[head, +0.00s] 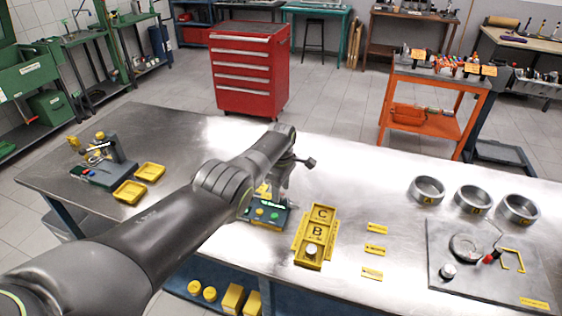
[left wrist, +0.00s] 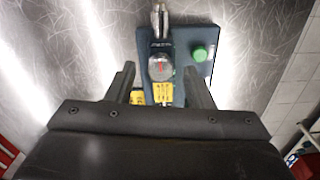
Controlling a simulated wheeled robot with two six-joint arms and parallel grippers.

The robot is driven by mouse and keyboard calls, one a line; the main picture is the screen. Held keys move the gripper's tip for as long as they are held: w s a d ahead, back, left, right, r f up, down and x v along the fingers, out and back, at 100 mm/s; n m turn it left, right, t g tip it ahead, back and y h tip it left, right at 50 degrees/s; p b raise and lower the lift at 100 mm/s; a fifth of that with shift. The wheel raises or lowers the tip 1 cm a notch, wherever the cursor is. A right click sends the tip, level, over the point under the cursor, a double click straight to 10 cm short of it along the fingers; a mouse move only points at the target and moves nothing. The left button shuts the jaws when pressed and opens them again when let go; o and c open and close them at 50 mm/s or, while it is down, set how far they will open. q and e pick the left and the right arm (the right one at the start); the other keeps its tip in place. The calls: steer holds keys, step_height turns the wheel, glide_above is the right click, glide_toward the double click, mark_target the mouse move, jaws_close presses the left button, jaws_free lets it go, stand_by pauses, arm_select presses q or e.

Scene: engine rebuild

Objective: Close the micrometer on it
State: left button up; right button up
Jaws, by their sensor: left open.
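A dark teal instrument base (head: 262,216) with coloured buttons stands on the steel bench, partly hidden by my left arm. In the left wrist view, the base (left wrist: 204,72) carries a round dial (left wrist: 161,67) with a metal barrel (left wrist: 159,20) above it, which looks like the micrometer. A green button (left wrist: 200,54) and yellow labels (left wrist: 162,91) are beside it. My left gripper (head: 281,190) points down over the base. In the left wrist view its open fingers (left wrist: 164,80) stand on both sides of the dial. I cannot tell what is between the micrometer's faces. My right gripper is out of view.
A yellow tray (head: 303,252) marked C and B, holding a small metal part (head: 311,250), lies right of the base. Another instrument (head: 105,168) and yellow trays (head: 130,191) stand at left.

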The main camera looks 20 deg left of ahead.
arm_select(q)
step_height(320, 180, up, 7)
steer(key=shift+r+p, duration=0.1)
steer(key=shift+p, duration=0.85)
step_height(320, 180, up, 9)
steer(key=b, duration=0.2)
glide_above(281, 194)
steer(key=shift+r, duration=0.15)
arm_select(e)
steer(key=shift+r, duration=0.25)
